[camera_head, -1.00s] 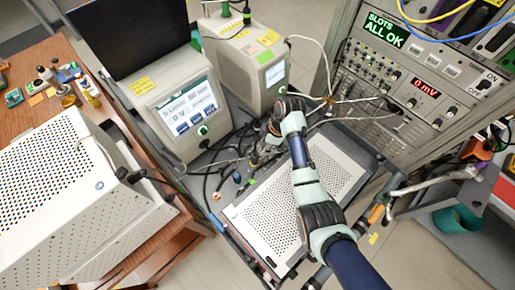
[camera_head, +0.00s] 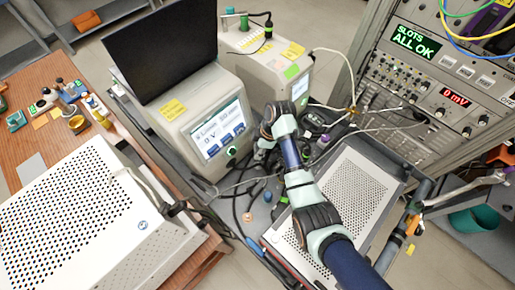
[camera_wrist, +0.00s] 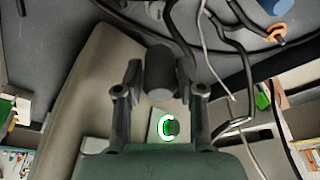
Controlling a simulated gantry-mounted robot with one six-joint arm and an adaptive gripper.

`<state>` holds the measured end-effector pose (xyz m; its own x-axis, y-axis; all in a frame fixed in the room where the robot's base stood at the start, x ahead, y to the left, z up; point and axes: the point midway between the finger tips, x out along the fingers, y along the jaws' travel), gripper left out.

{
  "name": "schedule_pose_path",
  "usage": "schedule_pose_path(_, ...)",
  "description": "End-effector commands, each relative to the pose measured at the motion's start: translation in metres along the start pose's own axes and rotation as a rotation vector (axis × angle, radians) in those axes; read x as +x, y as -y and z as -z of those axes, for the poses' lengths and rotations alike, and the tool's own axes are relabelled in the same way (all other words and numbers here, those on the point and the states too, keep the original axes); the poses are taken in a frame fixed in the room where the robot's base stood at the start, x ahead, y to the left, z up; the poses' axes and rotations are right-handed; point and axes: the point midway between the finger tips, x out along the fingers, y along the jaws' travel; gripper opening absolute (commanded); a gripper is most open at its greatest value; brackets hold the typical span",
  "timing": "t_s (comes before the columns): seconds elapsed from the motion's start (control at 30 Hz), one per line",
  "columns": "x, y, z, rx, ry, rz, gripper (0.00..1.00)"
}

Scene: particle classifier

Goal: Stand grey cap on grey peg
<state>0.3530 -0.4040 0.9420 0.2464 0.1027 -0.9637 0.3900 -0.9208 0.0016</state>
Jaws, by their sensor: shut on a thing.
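In the wrist view a dark grey cylinder, the grey cap (camera_wrist: 160,73), sits between the two fingers of my gripper (camera_wrist: 160,92). The gripper is shut on it. In the head view the gripper (camera_head: 263,150) is beside the front of the screen instrument, and the cap is too small to make out there. I cannot pick out the grey peg with certainty in either view. A blue peg-like piece (camera_head: 268,196) stands among cables below the gripper.
The screen instrument (camera_head: 180,105) has a green-ringed knob (camera_head: 232,152), also below the fingers in the wrist view (camera_wrist: 170,127). Loose black cables (camera_wrist: 240,70) lie close by. A perforated case (camera_head: 345,190) is under my arm, and a rack (camera_head: 415,85) stands at right.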

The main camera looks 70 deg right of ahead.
Motion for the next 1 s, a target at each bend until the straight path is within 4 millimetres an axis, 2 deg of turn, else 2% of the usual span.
schedule_pose_path(0.2, -0.003, 0.000, 0.000, 0.001, -0.002, 0.000, 0.09)
schedule_pose_path(0.7, 0.051, 0.000, -0.015, -0.001, -0.002, 0.000, 0.09)
schedule_pose_path(1.0, 0.055, 0.000, -0.016, -0.001, -0.002, -0.001, 0.09)
